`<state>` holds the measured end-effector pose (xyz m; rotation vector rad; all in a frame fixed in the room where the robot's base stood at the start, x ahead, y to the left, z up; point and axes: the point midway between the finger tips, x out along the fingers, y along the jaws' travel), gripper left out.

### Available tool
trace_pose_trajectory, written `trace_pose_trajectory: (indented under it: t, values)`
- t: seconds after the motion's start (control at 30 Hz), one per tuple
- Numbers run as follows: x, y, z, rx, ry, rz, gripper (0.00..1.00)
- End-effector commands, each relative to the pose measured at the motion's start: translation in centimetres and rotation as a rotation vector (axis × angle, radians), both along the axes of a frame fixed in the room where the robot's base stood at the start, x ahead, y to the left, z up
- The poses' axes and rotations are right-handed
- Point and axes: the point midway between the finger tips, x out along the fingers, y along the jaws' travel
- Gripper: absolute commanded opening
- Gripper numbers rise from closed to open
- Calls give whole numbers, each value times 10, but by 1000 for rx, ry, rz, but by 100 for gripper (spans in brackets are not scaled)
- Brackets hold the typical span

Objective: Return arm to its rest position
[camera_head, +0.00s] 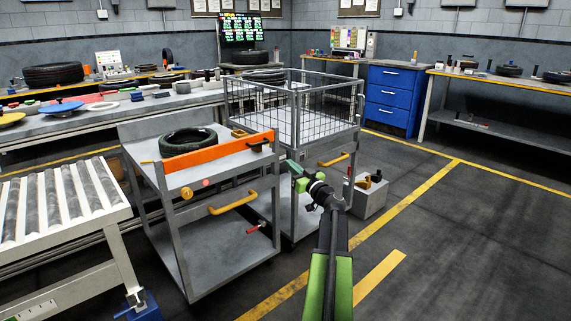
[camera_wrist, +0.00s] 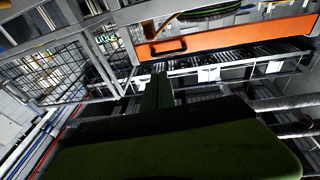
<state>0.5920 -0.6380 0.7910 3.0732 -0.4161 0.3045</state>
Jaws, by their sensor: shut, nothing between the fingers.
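My green and black arm rises from the bottom of the head view. Its end, my gripper (camera_head: 294,170), is in front of the right side of the grey cart and the wire-mesh cage trolley. It is shut and empty. In the wrist view my gripper's narrow green fingers (camera_wrist: 158,88) are together, with the orange bar (camera_wrist: 230,38) beyond them. I cannot tell whether the gripper touches the cart or the trolley.
The grey cart (camera_head: 217,247) carries a tyre (camera_head: 188,140) behind its orange bar (camera_head: 222,151). The mesh cage trolley (camera_head: 318,84) stands close behind it. A roller conveyor (camera_head: 62,196) is at left. A grey box (camera_head: 372,200) sits beside the trolley. Floor at right is clear.

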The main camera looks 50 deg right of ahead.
Motion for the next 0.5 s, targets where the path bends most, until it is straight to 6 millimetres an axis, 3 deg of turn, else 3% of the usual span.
trace_pose_trajectory:
  t: [0.3,0.37,0.5]
  values:
    - [0,0,0,0,0,0,0]
    - [9,5,2,-2,-7,-24,0]
    - [58,34,2,23,-16,-193,0]
